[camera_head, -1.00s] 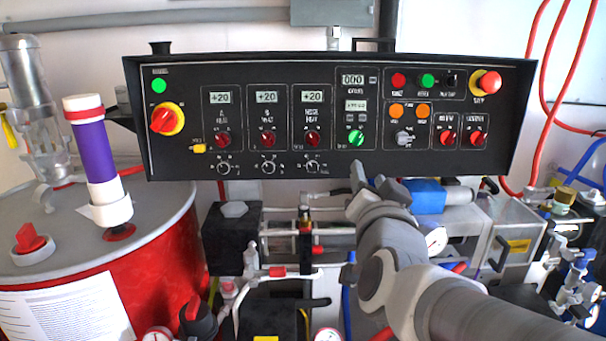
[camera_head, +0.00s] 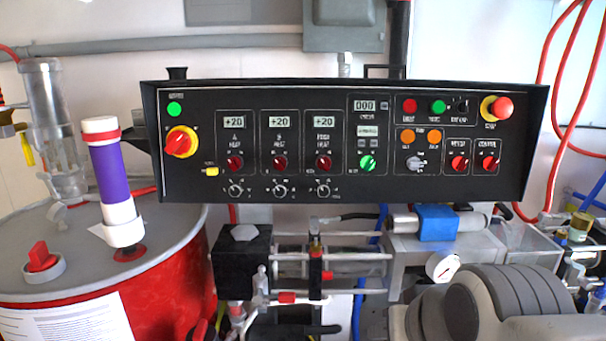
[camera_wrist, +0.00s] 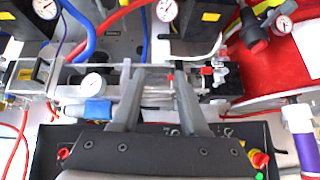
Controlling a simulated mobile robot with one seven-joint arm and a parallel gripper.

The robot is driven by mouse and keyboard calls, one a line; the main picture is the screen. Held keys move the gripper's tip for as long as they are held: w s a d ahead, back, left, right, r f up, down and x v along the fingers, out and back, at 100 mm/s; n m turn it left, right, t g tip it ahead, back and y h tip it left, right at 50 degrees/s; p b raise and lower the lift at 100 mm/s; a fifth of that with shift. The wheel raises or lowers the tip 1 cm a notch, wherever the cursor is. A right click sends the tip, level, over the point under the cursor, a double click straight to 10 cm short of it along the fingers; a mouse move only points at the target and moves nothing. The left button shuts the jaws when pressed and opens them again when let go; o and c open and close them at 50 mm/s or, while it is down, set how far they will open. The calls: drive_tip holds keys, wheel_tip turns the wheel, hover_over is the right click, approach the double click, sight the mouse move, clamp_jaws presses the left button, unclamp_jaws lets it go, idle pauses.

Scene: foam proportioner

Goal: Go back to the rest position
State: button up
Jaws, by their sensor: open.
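My gripper (camera_wrist: 158,78) shows in the wrist view with its two grey fingers apart and nothing between them. That view is upside down compared with the head view. The fingers lie in front of the pump rods and hoses, and I cannot tell how far off these are. In the head view my arm shows only as grey rounded links at the lower right, and the gripper is out of that picture. The black control panel (camera_head: 345,190) hangs in the middle of the head view. Its lower edge also shows near my gripper in the wrist view (camera_wrist: 240,128).
A red drum (camera_head: 170,275) with a purple-banded tube (camera_head: 110,178) stands at the left. Pump hardware with a blue-wrapped cylinder (camera_head: 437,223) and a gauge (camera_head: 443,267) sits below the panel. Red hoses (camera_head: 548,110) hang at the right.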

drive_tip(key=s+d+g+p, duration=0.1)
drive_tip(key=s+d+g, duration=0.1)
drive_tip(key=s, duration=0.3)
wheel_tip(320, 180, up, 16)
drive_tip(key=p, duration=1.6)
drive_tip(key=shift+w+h, duration=0.3)
drive_tip(key=shift+s+a, duration=0.1)
drive_tip(key=shift+a, duration=0.05)
